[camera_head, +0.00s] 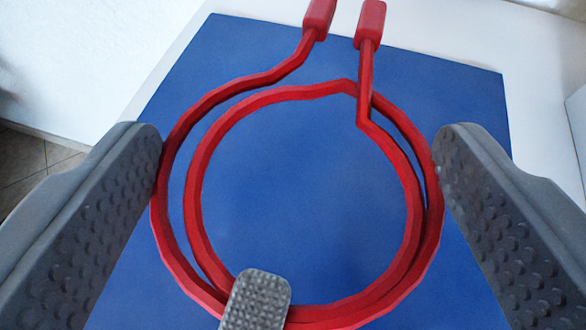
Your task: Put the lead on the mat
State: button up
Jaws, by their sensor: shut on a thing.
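The red lead (410,195) is coiled in two loops, with its two block-shaped plugs at the top of the view. The blue mat (305,200) lies behind and below it and fills most of the view. My gripper (300,140) has one grey studded finger at the left and one at the right, with the coil between them. The fingers meet the coil's outer left and right sides, so it is shut on the lead. A small grey studded pad crosses the coil's lower edge. I cannot tell whether the lead touches the mat.
The mat lies on a white surface (455,40), which shows beyond its upper edge and at the right. A white wall (80,60) and a brown tiled floor (30,160) show at the left. A grey thing is cut off at the right edge.

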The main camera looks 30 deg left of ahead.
jog(key=shift+f+b, duration=0.55)
jog(key=shift+f, duration=1.25)
jog(key=shift+f+b, duration=0.3)
jog(key=shift+f, duration=0.3)
jog(key=o, duration=1)
jog(key=shift+r, duration=0.3)
jog(key=v, duration=0.3)
jog(key=p+v, duration=0.1)
jog(key=v, duration=0.3)
jog(key=p+v, duration=0.1)
jog(key=v, duration=0.3)
jog(key=shift+w+r, duration=0.2)
jog(key=shift+r, duration=0.2)
jog(key=shift+s+d+r, duration=0.2)
jog(key=shift+s+d, duration=0.05)
jog(key=shift+s, duration=0.3)
